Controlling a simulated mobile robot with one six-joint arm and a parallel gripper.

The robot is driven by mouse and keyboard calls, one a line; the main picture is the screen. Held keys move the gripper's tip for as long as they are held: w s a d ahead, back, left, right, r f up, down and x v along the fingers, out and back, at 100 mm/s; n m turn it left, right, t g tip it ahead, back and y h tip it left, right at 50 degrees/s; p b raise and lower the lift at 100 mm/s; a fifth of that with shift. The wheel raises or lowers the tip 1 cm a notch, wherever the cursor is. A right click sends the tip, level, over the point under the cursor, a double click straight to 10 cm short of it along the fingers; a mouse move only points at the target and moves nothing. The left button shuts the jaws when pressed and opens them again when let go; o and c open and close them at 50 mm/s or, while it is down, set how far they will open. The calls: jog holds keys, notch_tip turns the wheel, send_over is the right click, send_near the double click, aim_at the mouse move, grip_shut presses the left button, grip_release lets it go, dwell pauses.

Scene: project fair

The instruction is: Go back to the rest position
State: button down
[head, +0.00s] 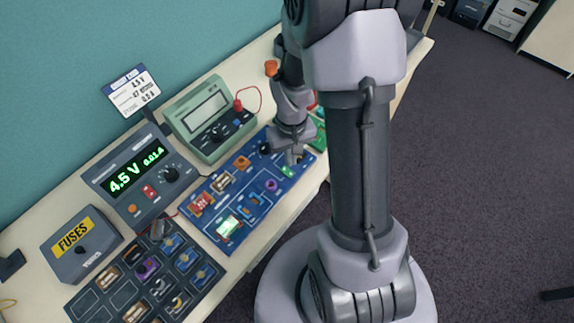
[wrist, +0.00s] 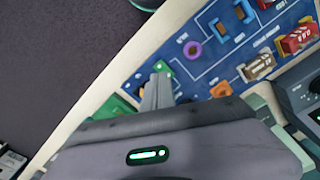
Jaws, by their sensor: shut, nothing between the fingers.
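My gripper (head: 293,157) is low over the right end of the blue circuit board (head: 252,220) in the head view. In the wrist view its fingers (wrist: 157,92) are together with nothing between them, beside a small green piece (wrist: 164,68) on the blue board (wrist: 208,60). I cannot tell whether the fingertips touch the board. My arm hides part of the table's right side in the head view.
A power supply (head: 140,175) reading 4.5 V, a green meter (head: 208,118), a fuses box (head: 82,245) and a dark parts tray (head: 150,280) stand on the long table. A sign (head: 132,92) stands behind. Open carpet (head: 470,170) lies to the right.

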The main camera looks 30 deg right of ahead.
jog(key=shift+r, duration=0.75)
jog(key=s+a+r+m+t+b, duration=0.1)
jog(key=s+a+r+t+b, duration=0.15)
jog(key=a+r+b, duration=0.6)
jog(key=s+a+r+m+t+y+b, duration=0.1)
jog(key=s+a+r+t+y+b, duration=0.1)
jog(key=s+a+r, duration=0.3)
jog(key=s+a+t, duration=0.1)
jog(key=s, duration=0.2)
jog(key=shift+s+r+b, duration=0.3)
jog(key=shift+s, duration=0.1)
